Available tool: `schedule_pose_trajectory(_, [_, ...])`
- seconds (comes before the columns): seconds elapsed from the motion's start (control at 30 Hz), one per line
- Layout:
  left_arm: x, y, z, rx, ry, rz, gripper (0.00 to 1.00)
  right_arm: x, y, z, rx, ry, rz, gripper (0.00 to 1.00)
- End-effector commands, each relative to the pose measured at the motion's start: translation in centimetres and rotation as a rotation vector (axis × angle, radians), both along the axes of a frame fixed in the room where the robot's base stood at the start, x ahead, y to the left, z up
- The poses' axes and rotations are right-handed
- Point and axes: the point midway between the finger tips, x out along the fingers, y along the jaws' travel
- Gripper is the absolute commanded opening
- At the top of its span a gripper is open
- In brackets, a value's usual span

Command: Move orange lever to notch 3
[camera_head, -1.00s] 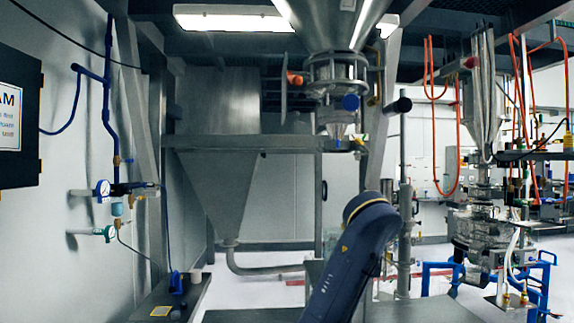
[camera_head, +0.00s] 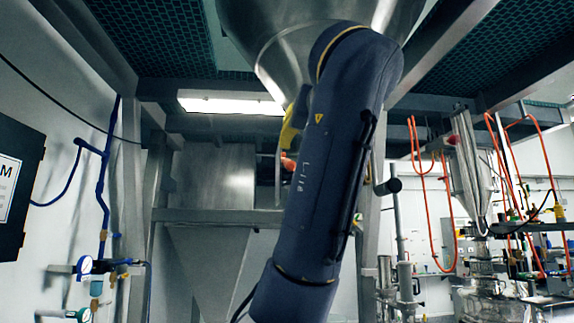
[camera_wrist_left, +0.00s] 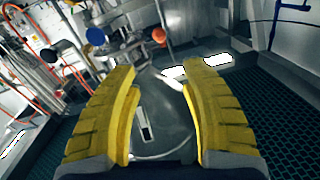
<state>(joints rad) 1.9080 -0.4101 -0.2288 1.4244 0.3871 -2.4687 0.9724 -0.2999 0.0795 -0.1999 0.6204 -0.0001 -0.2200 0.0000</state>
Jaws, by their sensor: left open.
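The orange lever's knob (camera_head: 288,165) shows as a small patch beside my arm in the head view, next to a thin upright grey plate. My arm hides most of the valve around it, and I cannot make out the notches. The orange knob also shows in the left wrist view (camera_wrist_left: 159,35), beyond the fingertips and apart from them. My left gripper (camera_wrist_left: 160,75) is open and empty, its two yellow fingers spread wide. In the head view only part of the yellow left gripper (camera_head: 292,125) shows, above the orange knob. My right gripper is not in view.
A large steel hopper (camera_head: 275,45) hangs overhead, partly behind my arm. A steel frame beam (camera_head: 215,216) crosses below the lever.

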Motion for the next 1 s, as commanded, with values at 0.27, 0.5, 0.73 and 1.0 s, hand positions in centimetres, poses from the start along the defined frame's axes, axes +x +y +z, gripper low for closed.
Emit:
schedule_pose_trajectory(0.27, [2.8, 0.8, 0.0, 0.000, 0.002, 0.001, 0.45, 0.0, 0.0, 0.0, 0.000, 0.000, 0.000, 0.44])
schedule_pose_trajectory(0.5, [7.2, 2.1, 0.0, 0.003, 0.001, 0.006, 0.45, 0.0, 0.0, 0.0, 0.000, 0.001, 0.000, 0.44])
schedule_pose_trajectory(0.73, [11.2, 3.2, 0.0, 0.002, 0.001, 0.005, 0.45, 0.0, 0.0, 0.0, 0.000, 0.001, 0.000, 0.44])
schedule_pose_trajectory(1.0, [14.7, 4.0, 0.1, 0.001, -0.001, 0.003, 0.45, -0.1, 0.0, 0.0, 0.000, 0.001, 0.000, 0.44])
